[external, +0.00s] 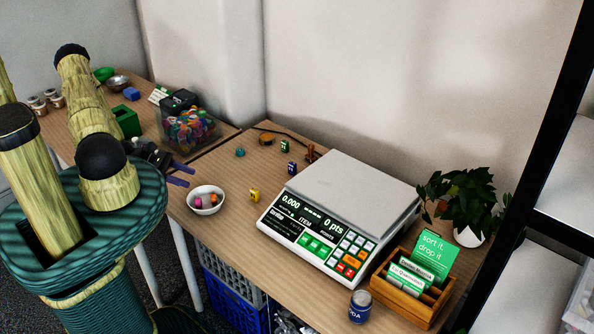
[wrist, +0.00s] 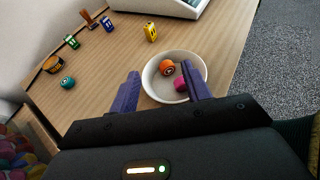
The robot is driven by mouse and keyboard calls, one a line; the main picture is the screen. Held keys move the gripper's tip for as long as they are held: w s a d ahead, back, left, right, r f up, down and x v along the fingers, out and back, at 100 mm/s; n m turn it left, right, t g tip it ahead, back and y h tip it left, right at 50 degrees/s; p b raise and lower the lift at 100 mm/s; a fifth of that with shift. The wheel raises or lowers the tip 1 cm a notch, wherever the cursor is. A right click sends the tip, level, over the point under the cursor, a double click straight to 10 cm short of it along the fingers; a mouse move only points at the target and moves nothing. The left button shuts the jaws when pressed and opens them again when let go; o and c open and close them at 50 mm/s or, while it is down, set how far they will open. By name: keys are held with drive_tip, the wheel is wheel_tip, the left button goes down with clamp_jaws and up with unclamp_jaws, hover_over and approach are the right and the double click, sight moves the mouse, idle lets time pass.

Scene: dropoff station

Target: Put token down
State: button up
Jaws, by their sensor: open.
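My gripper (wrist: 161,84) is open, with two purple fingers and nothing held between them. In the wrist view the fingers appear either side of the white bowl (wrist: 150,84), which holds an orange round token (wrist: 167,68) and a pink one (wrist: 181,84). In the external view my gripper (external: 180,175) is to the left of and above the bowl (external: 206,208); its exact height is hard to tell. A teal round token (wrist: 67,82) lies on the table, away from my gripper.
A scale (external: 340,215) fills the middle of the wooden table (external: 203,240). Small figures in yellow (external: 254,194), green (external: 285,146) and blue (external: 292,168) stand left of it. A clear bin of colourful pieces (external: 192,130) is behind my arm. A card box (external: 405,297) and jar (external: 360,306) sit in front.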

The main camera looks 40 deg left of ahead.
drive_tip(key=shift+v, duration=1.15)
drive_tip(key=w+d+r+m+g+y, duration=0.1)
drive_tip(key=d+r+m+y, duration=0.4)
drive_tip(key=r+m, duration=0.5)
drive_tip(key=w+d+r+m+g+y, duration=0.2)
drive_tip(key=d+r+m+g+y, duration=0.2)
drive_tip(key=m, duration=1.1)
drive_tip(key=d+r+y, duration=0.1)
drive_tip(key=d+r, duration=0.2)
drive_tip(key=r, duration=0.3)
drive_tip(key=shift+w+d+r+y, duration=0.15)
drive_tip(key=shift+w+r+y, duration=0.15)
drive_tip(key=shift+y, duration=0.1)
